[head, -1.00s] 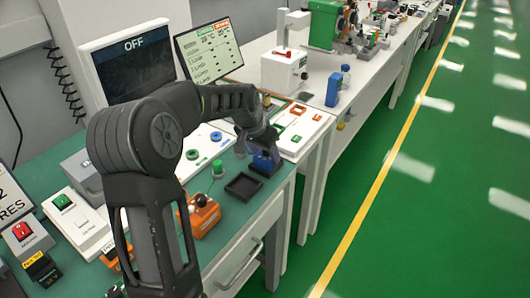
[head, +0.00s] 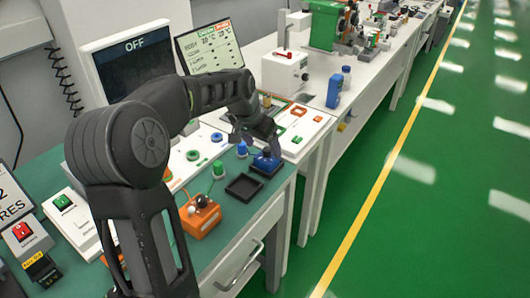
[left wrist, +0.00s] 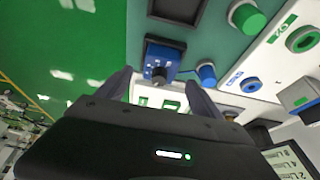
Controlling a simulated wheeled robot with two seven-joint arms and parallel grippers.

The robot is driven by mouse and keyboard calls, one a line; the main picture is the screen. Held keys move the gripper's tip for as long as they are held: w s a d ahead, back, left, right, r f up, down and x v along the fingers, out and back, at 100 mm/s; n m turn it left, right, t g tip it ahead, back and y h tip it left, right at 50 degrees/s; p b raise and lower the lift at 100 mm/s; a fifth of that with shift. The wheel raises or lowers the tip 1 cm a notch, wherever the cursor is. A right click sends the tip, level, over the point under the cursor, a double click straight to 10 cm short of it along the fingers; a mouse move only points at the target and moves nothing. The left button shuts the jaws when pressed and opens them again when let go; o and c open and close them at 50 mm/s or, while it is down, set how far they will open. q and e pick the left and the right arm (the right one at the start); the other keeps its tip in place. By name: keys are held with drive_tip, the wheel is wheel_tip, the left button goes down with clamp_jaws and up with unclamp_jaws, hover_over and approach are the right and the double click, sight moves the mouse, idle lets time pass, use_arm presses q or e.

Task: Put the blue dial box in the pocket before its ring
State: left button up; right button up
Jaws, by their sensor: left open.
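The blue dial box (head: 265,163) sits at the right edge of the green bench, apparently in a dark square tray, with its dial on top. It also shows in the left wrist view (left wrist: 162,62), beyond and between my fingers. My left gripper (head: 262,143) is open just above the box; I cannot tell whether it touches it. The blue ring (head: 217,137) lies on the white panel behind the box, beside a green ring (head: 192,155). My right gripper is not in view.
An empty black tray (head: 243,187) stands in front of the box. A green knob (head: 218,170), a blue knob (head: 242,150) and an orange box (head: 200,216) are close by. A second white panel with an orange ring (head: 298,111) lies behind the gripper.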

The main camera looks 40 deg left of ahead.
use_arm(q)
drive_tip(key=v, duration=0.7)
drive_tip(key=shift+r, duration=0.25)
drive_tip(key=shift+s, duration=0.1)
